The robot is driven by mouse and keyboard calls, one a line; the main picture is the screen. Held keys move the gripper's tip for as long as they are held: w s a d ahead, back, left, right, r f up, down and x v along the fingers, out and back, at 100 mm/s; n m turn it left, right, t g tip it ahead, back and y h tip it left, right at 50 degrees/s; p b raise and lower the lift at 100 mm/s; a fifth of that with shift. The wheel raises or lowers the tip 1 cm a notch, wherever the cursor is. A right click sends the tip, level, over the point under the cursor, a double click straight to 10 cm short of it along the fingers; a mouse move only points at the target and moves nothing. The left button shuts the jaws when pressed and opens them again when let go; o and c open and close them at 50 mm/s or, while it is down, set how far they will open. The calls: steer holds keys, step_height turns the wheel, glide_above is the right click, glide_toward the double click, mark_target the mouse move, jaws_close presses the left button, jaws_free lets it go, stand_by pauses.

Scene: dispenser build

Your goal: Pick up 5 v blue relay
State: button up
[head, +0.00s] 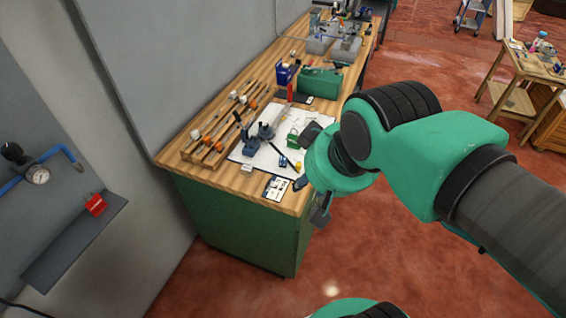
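I cannot pick out the 5 V blue relay for certain. Small blue items stand on a white sheet (240,152) on the wooden bench: a dark blue device (265,131) and another blue piece (249,147) to its left. My gripper (311,200) is at the bench's near right corner, to the right of these items and apart from them. Dark finger parts show below my green wrist, one beside the bench edge and one lower down. My wrist hides part of the gripper and the bench corner, so its opening and any held thing are unclear.
The bench (207,180) holds a rack of tools (215,130), a green box (320,82), a blue container (287,73) and a printed card (277,188). Grey bins (345,48) stand at its far end. A grey wall borders its left. Open red floor (425,265) lies right.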

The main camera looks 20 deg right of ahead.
steer(key=shift+o, duration=0.4)
steer(key=shift+w, duration=0.1)
steer(key=m+g+p, duration=0.4)
steer(key=m+g, duration=0.2)
steer(key=m, duration=0.1)
glide_above(283, 158)
step_height(283, 158, down, 23)
steer(key=shift+f, duration=0.1)
steer(key=shift+f+b, duration=0.45)
steer(key=shift+f, duration=3.75)
